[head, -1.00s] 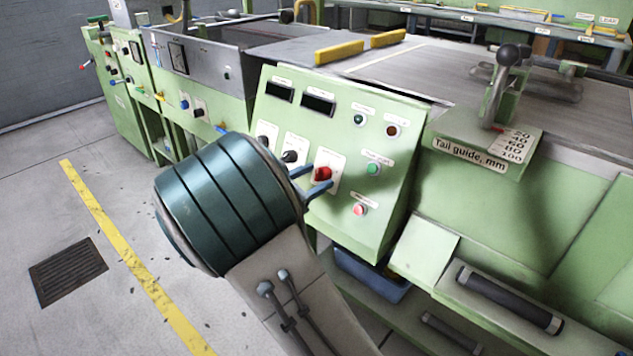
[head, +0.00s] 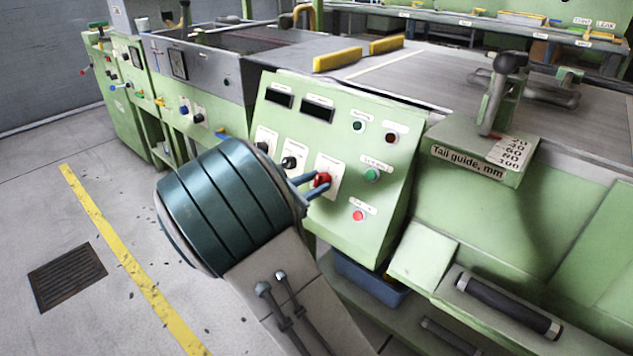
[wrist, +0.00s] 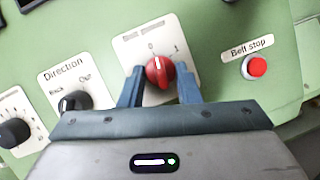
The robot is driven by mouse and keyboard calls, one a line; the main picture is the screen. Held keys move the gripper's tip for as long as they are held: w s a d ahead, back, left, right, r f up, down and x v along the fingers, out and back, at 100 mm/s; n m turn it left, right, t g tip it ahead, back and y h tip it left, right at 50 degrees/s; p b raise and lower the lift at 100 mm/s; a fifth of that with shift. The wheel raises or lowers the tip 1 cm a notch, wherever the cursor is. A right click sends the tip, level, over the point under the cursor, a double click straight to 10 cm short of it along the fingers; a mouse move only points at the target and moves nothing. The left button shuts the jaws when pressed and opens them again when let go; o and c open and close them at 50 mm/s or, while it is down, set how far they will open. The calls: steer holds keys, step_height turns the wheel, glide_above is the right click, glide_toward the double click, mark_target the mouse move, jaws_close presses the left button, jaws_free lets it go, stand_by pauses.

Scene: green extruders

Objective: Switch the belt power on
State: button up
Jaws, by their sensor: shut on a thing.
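The red rotary knob (wrist: 159,72) sits on a white plate (wrist: 153,42) marked 0 and 1 on the sloping green panel. Its white mark points up and slightly left, toward the 0. It also shows in the head view (head: 322,179), partly covered by my fingers. My gripper (wrist: 160,80) is shut on the red knob, with one blue finger on each side of it. In the head view my gripper (head: 319,182) reaches the panel from the lower left.
The red Belt stop button (wrist: 257,66) is right of the knob. The black Direction knob (wrist: 75,101) and another black knob (wrist: 14,132) are to the left. A green button (head: 372,174) and lamps share the panel. The Tail guide lever (head: 494,95) stands further right.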

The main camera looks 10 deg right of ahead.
steer(key=m+g, duration=0.1)
steer(key=m, duration=0.1)
steer(key=m+p, duration=0.1)
steer(key=m, duration=0.1)
steer(key=m+g+p, duration=0.1)
steer(key=m, duration=0.1)
steer(key=shift+w+a+r+g, duration=0.2)
steer(key=shift+r+g, duration=0.05)
steer(key=shift+g, duration=0.05)
steer(key=m+g, duration=0.1)
steer(key=m, duration=0.2)
steer(key=m+y+p, duration=0.1)
steer(key=m, duration=0.2)
steer(key=shift+w+a+r+g, duration=0.1)
steer(key=shift+w+r+g, duration=0.05)
steer(key=shift+g, duration=0.25)
steer(key=shift+m, duration=0.3)
steer(key=o, duration=1)
steer(key=shift+a, duration=0.2)
steer(key=shift+c, duration=0.2)
steer(key=p+v, duration=0.3)
steer(key=v, duration=1)
steer(key=shift+r, duration=0.3)
steer(key=shift+a, duration=0.1)
